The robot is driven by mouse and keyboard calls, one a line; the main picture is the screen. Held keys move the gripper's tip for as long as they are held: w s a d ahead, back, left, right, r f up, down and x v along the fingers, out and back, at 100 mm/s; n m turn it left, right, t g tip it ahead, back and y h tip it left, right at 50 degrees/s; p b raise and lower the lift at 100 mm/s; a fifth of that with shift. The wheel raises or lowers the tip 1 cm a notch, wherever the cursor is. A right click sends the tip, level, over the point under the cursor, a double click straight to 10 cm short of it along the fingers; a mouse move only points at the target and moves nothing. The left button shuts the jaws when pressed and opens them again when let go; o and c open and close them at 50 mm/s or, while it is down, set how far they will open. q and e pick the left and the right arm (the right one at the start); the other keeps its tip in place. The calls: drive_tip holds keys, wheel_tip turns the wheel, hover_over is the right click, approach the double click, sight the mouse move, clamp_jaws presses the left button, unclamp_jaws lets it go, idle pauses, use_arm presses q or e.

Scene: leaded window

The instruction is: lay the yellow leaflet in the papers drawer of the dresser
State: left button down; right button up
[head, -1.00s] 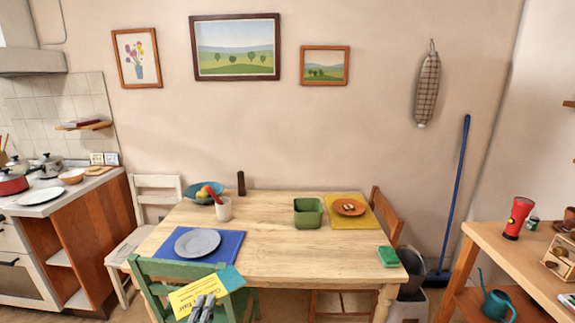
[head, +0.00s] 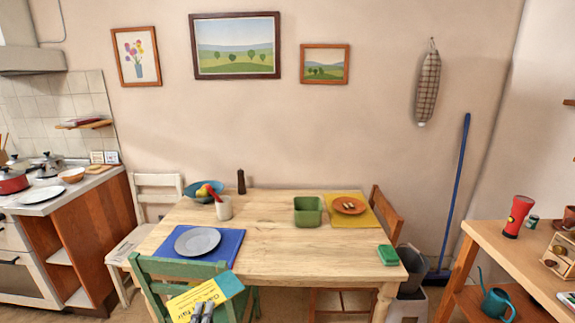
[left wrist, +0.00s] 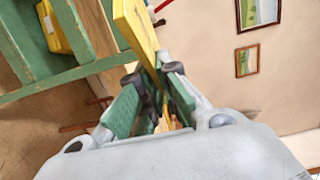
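The yellow leaflet (head: 185,303), with printed text and a teal end, is at the bottom of the head view, in front of the green chair. My left gripper (head: 201,310) is shut on its lower edge and holds it up in the air. In the left wrist view the leaflet (left wrist: 135,24) stands edge-on beyond the fingers of my left gripper (left wrist: 155,95). My right gripper is not in view. I cannot make out a dresser or papers drawer in either view.
The green chair (head: 180,268) stands close behind the leaflet. The wooden table (head: 285,240) carries a blue mat with a grey plate, a green tub and a green sponge. A wooden shelf unit (head: 505,255) stands at right. A yellow object (left wrist: 55,28) shows past green bars.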

use_arm(q)
drive_tip(key=shift+m+h, duration=0.6)
drive_tip(key=shift+h, duration=0.3)
drive_tip(key=shift+s+d+f, duration=0.25)
drive_tip(key=shift+s+f, duration=0.25)
drive_tip(key=shift+f, duration=0.15)
drive_tip(key=shift+s+d+f, duration=0.2)
drive_tip(key=shift+s+f, duration=0.3)
drive_tip(key=shift+f, duration=0.2)
drive_tip(key=shift+s+d+f, duration=0.25)
drive_tip(key=shift+s+f, duration=0.25)
drive_tip(key=shift+f, duration=0.15)
idle(3.4)
